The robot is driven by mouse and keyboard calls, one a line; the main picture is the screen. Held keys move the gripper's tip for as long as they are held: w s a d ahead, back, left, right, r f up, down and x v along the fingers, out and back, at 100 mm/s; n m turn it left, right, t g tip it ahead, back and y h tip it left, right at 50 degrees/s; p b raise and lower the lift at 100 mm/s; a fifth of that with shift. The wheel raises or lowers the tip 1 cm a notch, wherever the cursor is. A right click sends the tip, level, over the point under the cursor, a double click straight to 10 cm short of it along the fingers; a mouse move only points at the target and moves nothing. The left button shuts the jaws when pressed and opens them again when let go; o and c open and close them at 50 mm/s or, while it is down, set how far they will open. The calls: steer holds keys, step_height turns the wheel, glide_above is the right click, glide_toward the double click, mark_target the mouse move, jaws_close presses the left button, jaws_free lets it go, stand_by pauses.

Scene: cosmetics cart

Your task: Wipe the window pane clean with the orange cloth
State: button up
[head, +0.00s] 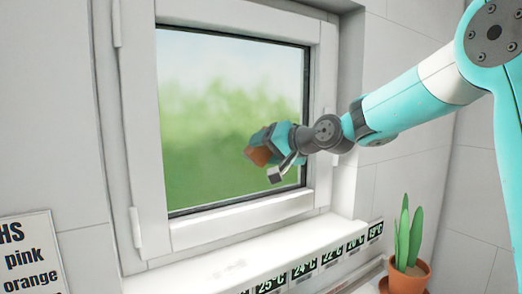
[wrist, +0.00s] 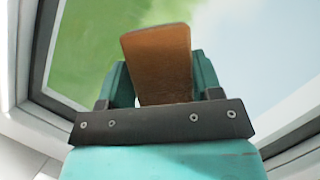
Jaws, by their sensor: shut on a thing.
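The window pane (head: 205,95) sits in a white frame and shows a blurred green and pale view. My gripper (head: 262,147) is in front of the lower right part of the pane. It is shut on the orange cloth (head: 257,156), which shows as a small brown-orange piece. In the wrist view the cloth (wrist: 158,60) stands out between the two dark green fingers, with the pane (wrist: 95,45) behind it. I cannot tell whether the cloth touches the glass. The part of the pane behind my gripper and wrist is hidden in the head view.
A potted plant (head: 408,275) stands at the lower right, below my arm. A strip with temperature readings (head: 305,270) runs along the sill (head: 215,262). A sign with colour words (head: 30,258) is at the lower left. The left side of the pane is unobstructed.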

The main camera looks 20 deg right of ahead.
steer(key=d, duration=0.2)
steer(key=w+d, duration=0.1)
steer(key=d, duration=0.2)
steer(key=shift+d, duration=0.3)
stand_by(0.5)
steer(key=s+d+b, duration=0.1)
steer(key=s+b, duration=0.2)
steer(key=s, duration=0.4)
steer(key=shift+s+d, duration=0.25)
steer(key=shift+s, duration=0.15)
stand_by(0.4)
